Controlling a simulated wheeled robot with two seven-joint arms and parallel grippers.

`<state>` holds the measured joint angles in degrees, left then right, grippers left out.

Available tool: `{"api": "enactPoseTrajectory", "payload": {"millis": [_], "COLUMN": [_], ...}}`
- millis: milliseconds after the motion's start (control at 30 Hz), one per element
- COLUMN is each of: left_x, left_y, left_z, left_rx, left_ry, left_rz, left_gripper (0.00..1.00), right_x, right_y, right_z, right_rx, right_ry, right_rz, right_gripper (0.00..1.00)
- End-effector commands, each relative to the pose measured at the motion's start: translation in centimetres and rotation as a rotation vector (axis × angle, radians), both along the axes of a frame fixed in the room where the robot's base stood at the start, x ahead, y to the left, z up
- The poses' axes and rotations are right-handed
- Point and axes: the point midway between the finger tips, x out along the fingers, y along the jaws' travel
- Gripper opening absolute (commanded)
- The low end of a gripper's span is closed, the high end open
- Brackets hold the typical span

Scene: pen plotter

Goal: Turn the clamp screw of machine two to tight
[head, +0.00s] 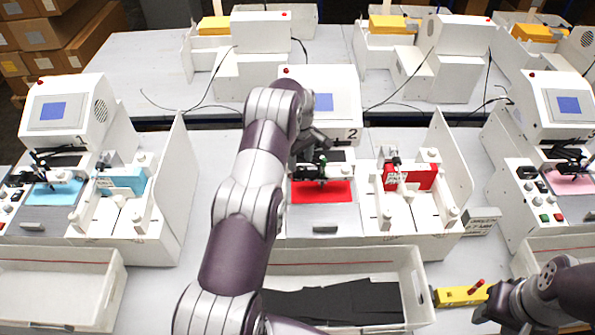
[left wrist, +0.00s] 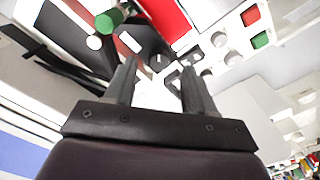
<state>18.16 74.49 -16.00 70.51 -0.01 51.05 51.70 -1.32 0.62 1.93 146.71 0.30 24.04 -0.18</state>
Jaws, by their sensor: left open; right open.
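Machine two (head: 335,98), a white plotter marked 2, stands in the middle with a red sheet (head: 322,192) on its bed. My left gripper (head: 312,142) is over its dark pen carriage (head: 318,170), and my arm hides part of the machine. In the left wrist view the open, empty fingers (left wrist: 160,78) point at the carriage. A green cylinder (left wrist: 109,20) stands out beyond the left finger, apart from it. I cannot tell for certain which part is the clamp screw. My right gripper (head: 500,302) is at the lower right, open.
A similar plotter (head: 67,108) stands at left, another (head: 555,105) at right. A yellow holder (head: 460,296) with a red item lies by my right gripper. A white tray (head: 415,262) with black sheets stands in front of machine two. More plotters line the back table.

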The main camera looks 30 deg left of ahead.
Motion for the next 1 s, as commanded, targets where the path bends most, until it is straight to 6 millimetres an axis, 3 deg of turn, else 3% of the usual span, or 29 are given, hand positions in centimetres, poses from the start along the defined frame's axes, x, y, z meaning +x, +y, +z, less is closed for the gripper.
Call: {"api": "enactPoseTrajectory", "payload": {"millis": [33,200,500,667,1000], "left_x": [0.1,0.3,0.3,0.3,0.4], "left_y": [-0.1,-0.4,-0.4,-0.4,-0.4], "left_z": [-1.5,-3.1,-3.2,-3.2,-3.3], "left_rx": [0.0,0.001,0.001,0.001,0.001], "left_ry": [0.0,-0.001,-0.001,-0.001,-0.003], "left_rz": [0.0,0.003,0.003,0.003,-0.029], "left_gripper": [0.54,0.54,0.54,0.02,0.0], "right_x": [0.0,0.0,0.0,0.0,0.0], "right_y": [0.0,0.0,0.0,0.0,0.0], "right_z": [-1.0,-1.6,-1.6,-1.6,-2.2], "right_rx": [0.0,0.0,0.0,0.0,0.0], "right_ry": [0.0,-0.001,-0.001,-0.001,-0.001], "right_rz": [0.0,0.0,0.0,0.0,0.0], "right_gripper": [0.45,0.45,0.45,0.45,0.45]}}
